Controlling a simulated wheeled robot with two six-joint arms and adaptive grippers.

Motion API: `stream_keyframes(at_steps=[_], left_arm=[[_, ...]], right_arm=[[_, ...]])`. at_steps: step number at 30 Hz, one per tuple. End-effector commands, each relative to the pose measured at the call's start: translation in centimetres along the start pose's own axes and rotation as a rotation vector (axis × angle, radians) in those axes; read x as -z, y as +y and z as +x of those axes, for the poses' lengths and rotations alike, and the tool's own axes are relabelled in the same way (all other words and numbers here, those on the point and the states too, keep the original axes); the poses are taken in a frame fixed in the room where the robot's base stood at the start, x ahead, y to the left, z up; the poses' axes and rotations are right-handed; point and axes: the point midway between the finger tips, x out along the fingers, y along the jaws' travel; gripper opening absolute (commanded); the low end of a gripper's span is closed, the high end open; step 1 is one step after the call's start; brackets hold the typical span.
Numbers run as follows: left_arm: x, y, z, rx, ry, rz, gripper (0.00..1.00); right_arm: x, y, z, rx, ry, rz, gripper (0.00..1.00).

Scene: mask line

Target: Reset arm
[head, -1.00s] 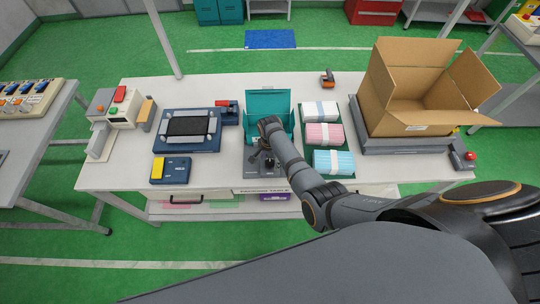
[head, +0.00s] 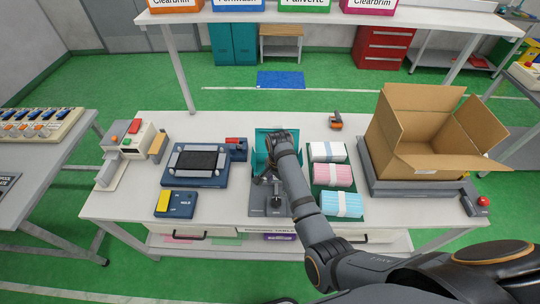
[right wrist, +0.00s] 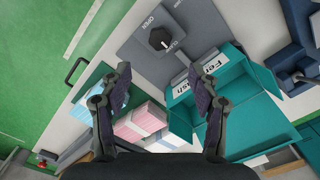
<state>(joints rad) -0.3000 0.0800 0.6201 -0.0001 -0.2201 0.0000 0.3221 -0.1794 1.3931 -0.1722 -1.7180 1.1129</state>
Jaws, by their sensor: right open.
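My right arm reaches in from the lower right of the head view, over the work table (head: 225,240). My right gripper (head: 273,180) points down in front of the teal open box (head: 263,142). In the right wrist view the gripper (right wrist: 165,85) has its two dark fingers spread, with nothing between them. The teal box also shows there (right wrist: 240,95), beyond the right finger. A grey fixture with a black knob (right wrist: 160,38) marked OPEN lies below the gripper. My left gripper is not in view.
A green tray (head: 335,210) holds wrapped packs in white, pink and blue. An open cardboard box (head: 405,135) stands at the right on a grey base. A blue fixture (head: 195,180) and a control box (head: 130,140) stand at the left. An orange-black tool (head: 336,121) lies behind.

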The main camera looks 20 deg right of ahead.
Motion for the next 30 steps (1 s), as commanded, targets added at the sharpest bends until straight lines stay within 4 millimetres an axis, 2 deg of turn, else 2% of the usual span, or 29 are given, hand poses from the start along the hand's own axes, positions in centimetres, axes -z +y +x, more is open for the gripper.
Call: stream_keyframes(at_steps=[5,7,8,11,12,15,18,24,30], left_arm=[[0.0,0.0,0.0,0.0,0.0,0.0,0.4],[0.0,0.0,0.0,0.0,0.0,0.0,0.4],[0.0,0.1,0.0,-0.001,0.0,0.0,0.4],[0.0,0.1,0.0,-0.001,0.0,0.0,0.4],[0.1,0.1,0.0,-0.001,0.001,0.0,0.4],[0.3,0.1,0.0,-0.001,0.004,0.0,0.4],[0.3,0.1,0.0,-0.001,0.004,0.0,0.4],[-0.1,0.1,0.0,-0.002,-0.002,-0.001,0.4],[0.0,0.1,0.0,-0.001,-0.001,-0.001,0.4]], right_arm=[[0.0,0.1,0.1,0.0,0.001,-0.002,0.62],[0.3,1.0,0.4,0.004,0.007,-0.026,0.62],[0.5,1.7,0.6,0.01,0.013,-0.048,0.62],[1.5,5.9,1.2,0.037,0.055,-0.192,0.62],[1.7,7.8,1.1,0.048,0.079,-0.268,0.62],[2.0,11.7,0.3,0.069,0.136,-0.451,0.62],[1.8,14.6,-0.8,0.079,0.183,-0.605,0.62],[0.7,18.6,-3.5,0.087,0.26,-0.864,0.62],[-0.7,21.2,-6.3,0.091,0.319,-1.08,0.62]])
